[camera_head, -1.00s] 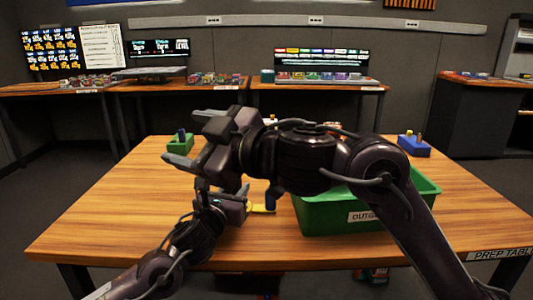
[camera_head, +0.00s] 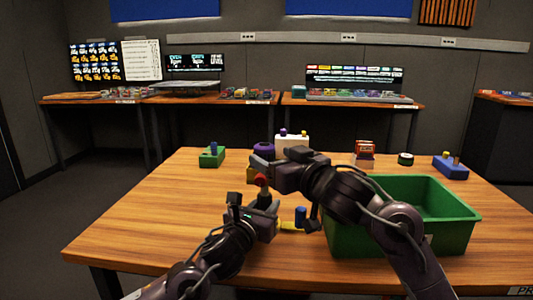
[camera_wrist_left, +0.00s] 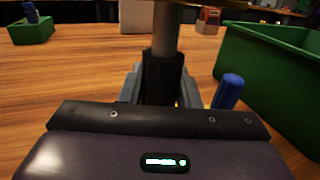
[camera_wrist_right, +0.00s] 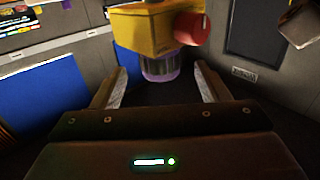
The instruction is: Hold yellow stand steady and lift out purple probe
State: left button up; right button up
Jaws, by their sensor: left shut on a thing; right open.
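The yellow stand has a yellow head (camera_head: 252,175) with a red knob (camera_head: 261,181), a grey post (camera_wrist_left: 166,38) and a yellow base (camera_head: 288,226). The purple probe (camera_head: 263,150) shows above the head; its lower part is hidden. My left gripper (camera_head: 250,205) is shut on the post below the head. My right gripper (camera_head: 275,165) is open beside the head. In the right wrist view, which is upside down, the probe's clear purple end (camera_wrist_right: 160,68) sticks out of the yellow head (camera_wrist_right: 145,30) between the open fingers; I cannot see contact.
A green bin (camera_head: 452,238) stands close on the right, under my right arm. A blue peg (camera_head: 300,216) stands by the yellow base. A green block (camera_head: 211,158), a white block (camera_head: 293,139), a red item (camera_head: 365,148) and a blue block (camera_head: 451,170) stand farther back. The table's left side is clear.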

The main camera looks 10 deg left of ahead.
aim_at(270, 151)
jog(key=shift+x, duration=2.25)
jog(key=c, duration=1)
jog(key=shift+r, duration=0.1)
jog(key=shift+r, duration=0.35)
jog(key=shift+r, duration=3.85)
